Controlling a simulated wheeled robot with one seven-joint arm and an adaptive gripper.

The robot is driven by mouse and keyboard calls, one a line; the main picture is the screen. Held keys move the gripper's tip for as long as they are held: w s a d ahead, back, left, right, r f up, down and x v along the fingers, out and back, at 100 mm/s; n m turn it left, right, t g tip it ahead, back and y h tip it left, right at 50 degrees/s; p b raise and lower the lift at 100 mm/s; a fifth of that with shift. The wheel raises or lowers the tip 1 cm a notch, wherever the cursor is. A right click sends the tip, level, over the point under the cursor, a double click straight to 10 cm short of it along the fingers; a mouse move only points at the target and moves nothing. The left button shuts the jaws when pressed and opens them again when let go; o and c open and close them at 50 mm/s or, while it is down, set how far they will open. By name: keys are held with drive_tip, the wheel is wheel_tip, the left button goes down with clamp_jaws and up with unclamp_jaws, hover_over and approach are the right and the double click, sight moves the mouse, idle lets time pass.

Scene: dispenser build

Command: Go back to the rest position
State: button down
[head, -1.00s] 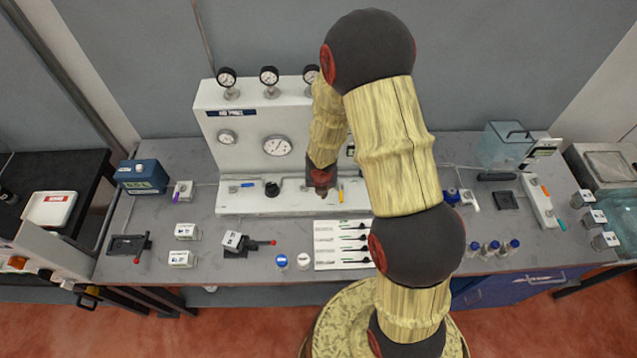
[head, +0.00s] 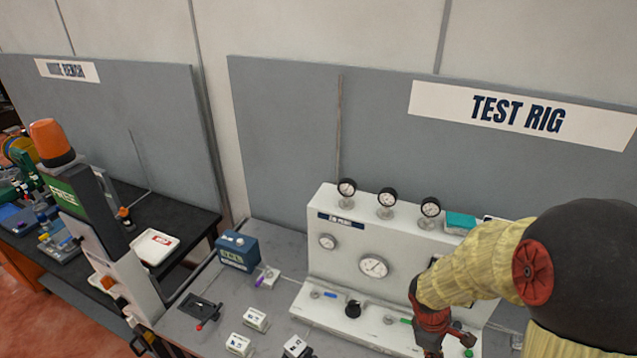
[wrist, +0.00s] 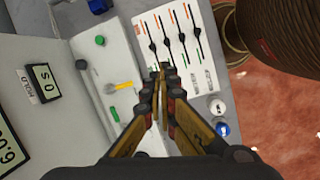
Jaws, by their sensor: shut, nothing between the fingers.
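My gripper (wrist: 162,78) shows in the wrist view with its two fingers together and nothing between them. The fingertips are cut off or too hard to make out there.
A blue box (head: 238,252), a black holder with a red-tipped lever (head: 200,308) and small white blocks (head: 256,318) stand on the bench left of the rig. A post with an orange lamp (head: 52,142) stands further left. White and blue caps (wrist: 218,106) lie near the bench edge.

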drive_tip(key=s+a+r+m+t+y+b, duration=0.3)
drive_tip(key=s+a+m+b, duration=0.7)
drive_tip(key=b, duration=1.1)
drive_tip(key=r+t, duration=0.2)
drive_tip(key=t, duration=0.1)
drive_tip(key=shift+s+a, duration=0.2)
drive_tip(key=shift+a, duration=0.05)
idle(0.5)
